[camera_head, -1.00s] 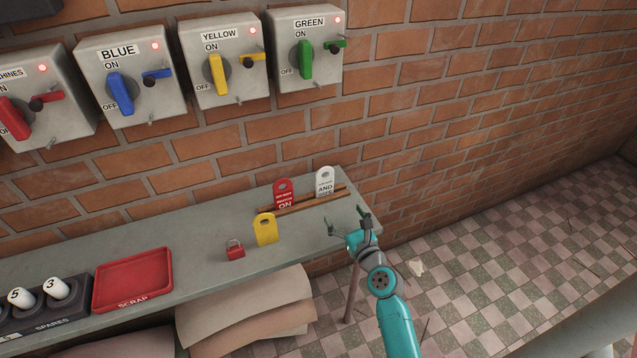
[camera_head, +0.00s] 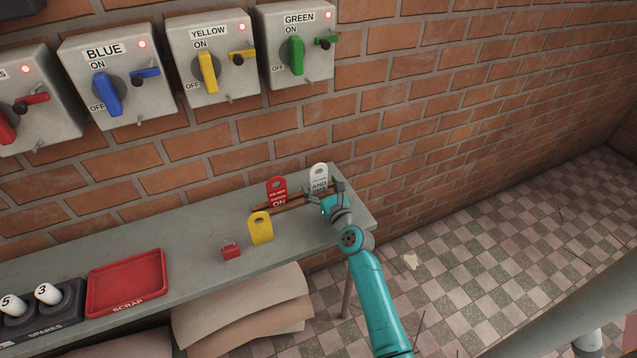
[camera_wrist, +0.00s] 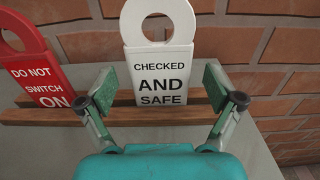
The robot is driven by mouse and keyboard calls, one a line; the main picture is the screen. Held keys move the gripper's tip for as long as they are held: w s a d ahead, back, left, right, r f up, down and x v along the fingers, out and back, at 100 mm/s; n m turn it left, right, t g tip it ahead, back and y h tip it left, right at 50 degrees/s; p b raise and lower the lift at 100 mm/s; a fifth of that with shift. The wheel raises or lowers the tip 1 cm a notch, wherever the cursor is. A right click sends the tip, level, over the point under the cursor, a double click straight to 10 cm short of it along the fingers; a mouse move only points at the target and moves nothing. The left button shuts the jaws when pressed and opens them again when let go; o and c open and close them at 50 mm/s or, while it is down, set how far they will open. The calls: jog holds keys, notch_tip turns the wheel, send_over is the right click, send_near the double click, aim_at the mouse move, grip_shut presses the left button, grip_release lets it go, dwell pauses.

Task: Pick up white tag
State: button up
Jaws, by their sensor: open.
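The white tag (camera_wrist: 160,68) reads "CHECKED AND SAFE" and has a round hole at its top. It stands upright in a wooden rack (camera_wrist: 200,114) on the shelf. The white tag also shows in the head view (camera_head: 318,176), its lower part partly hidden by my gripper. My gripper (camera_wrist: 160,88) is open, with one finger on each side of the white tag and a gap on both sides. Nothing is held. In the head view my gripper (camera_head: 322,192) is at the right end of the rack.
A red tag (camera_wrist: 36,75) stands left of the white tag in the same rack. A yellow tag (camera_head: 261,228), a red padlock (camera_head: 230,249) and a red scrap tray (camera_head: 127,283) are further left on the shelf (camera_head: 190,262). A brick wall (camera_head: 420,130) rises close behind.

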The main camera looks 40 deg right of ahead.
jog(key=shift+w+d, duration=0.15)
jog(key=shift+w, duration=0.45)
jog(key=c, duration=1.2)
jog(key=shift+o, duration=0.2)
notch_tip(320, 180, up, 10)
jog(key=shift+r, duration=0.1)
